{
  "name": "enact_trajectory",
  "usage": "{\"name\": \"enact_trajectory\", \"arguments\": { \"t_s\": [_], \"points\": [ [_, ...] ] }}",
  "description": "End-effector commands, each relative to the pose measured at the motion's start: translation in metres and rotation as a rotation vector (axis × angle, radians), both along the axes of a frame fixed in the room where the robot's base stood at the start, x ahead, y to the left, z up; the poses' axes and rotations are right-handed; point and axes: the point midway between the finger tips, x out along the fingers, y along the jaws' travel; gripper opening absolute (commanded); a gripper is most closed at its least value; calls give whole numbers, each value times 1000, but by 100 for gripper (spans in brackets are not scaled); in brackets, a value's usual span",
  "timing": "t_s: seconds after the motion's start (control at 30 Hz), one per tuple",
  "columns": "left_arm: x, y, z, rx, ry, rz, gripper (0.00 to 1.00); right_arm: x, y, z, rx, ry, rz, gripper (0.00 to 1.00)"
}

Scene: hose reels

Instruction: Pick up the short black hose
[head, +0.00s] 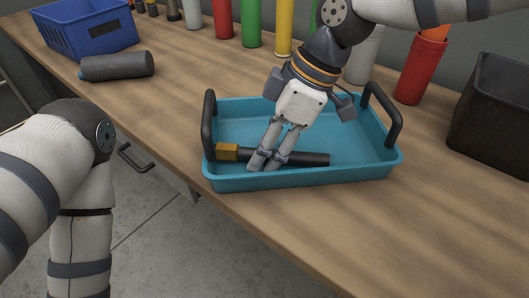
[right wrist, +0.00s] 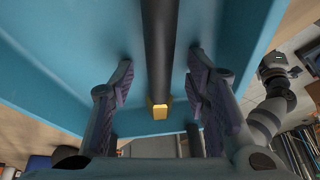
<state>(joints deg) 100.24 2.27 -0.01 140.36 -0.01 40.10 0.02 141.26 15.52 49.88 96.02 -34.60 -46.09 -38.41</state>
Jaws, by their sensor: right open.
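The short black hose (head: 309,159) lies in the blue tray (head: 345,174), with a brass-coloured fitting (head: 227,152) at its left end. My right gripper (head: 262,163) reaches down into the tray over the hose, near the fitting end. In the right wrist view the hose (right wrist: 158,50) runs between the two open fingers (right wrist: 160,75), with a gap on each side, and its brass end shows below. The fingers hide part of the hose in the head view. My left arm is at the left of the head view, but its gripper is out of sight.
The tray has black handles (head: 209,125) at both ends. A black bin (head: 495,115) is at the right, and coloured tubes (head: 251,22) line the back. The front right tabletop is clear.

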Motion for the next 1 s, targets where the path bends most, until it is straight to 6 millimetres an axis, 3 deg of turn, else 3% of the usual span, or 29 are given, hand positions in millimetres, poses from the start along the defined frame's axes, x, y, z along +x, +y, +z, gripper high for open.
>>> {"name": "enact_trajectory", "arguments": {
  "t_s": [0.17,0.33,0.37,0.67,0.83,1.0],
  "points": [
    [0,0,0,0,-2,0,42,0,0,0,0,0,0,41],
    [0,0,0,0,-1,0,42,0,0,0,0,0,0,2],
    [0,0,0,0,-1,0,42,0,0,-1,0,0,0,0],
    [0,0,0,0,1,0,42,0,0,-1,0,1,0,0],
    [-1,0,-1,0,5,0,42,1,0,12,1,-1,-1,0],
    [-3,0,-3,1,11,0,42,4,-28,12,1,1,-4,0]
  ]
}}
